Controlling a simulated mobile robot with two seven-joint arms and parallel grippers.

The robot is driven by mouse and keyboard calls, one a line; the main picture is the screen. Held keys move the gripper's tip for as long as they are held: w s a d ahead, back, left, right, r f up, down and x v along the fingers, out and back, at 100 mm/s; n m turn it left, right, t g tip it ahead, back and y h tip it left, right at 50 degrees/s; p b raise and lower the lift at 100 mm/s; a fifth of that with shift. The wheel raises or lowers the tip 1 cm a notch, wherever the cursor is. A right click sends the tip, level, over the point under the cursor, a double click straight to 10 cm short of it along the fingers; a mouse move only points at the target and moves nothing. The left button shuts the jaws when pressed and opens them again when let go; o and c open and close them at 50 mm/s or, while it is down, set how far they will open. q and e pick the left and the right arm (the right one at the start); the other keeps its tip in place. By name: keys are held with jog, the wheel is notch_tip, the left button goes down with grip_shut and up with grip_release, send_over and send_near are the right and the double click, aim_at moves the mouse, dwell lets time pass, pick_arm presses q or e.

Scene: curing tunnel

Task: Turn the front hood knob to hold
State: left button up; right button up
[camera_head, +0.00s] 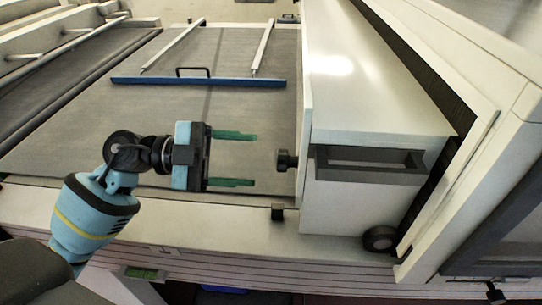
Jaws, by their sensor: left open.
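A white hood (375,100) stands on the right side of the grey belt. A small black knob (287,160) sticks out from its left face, and a round dark knob (379,238) sits low on its front side. I cannot tell which is the front hood knob, and no hold marking is readable. My left gripper (254,159) is open and empty, with two green fingers spread one above the other in the picture. It points right at the small black knob, with a gap between them. My right gripper is not in view.
A dark handle bar (370,160) runs along the hood's front. A blue bar (198,82) with a black handle lies across the grey belt (110,130). A small black block (278,212) sits on the white front ledge (200,215). The belt left of the gripper is clear.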

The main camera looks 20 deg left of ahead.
aim_at(287, 162)
pick_arm(q)
jog(key=x, duration=0.5)
jog(key=shift+w+d+p, duration=0.1)
jog(key=shift+d+p, duration=0.1)
jog(key=shift+p, duration=0.1)
jog(key=shift+c, duration=0.3)
jog(key=c, duration=0.9)
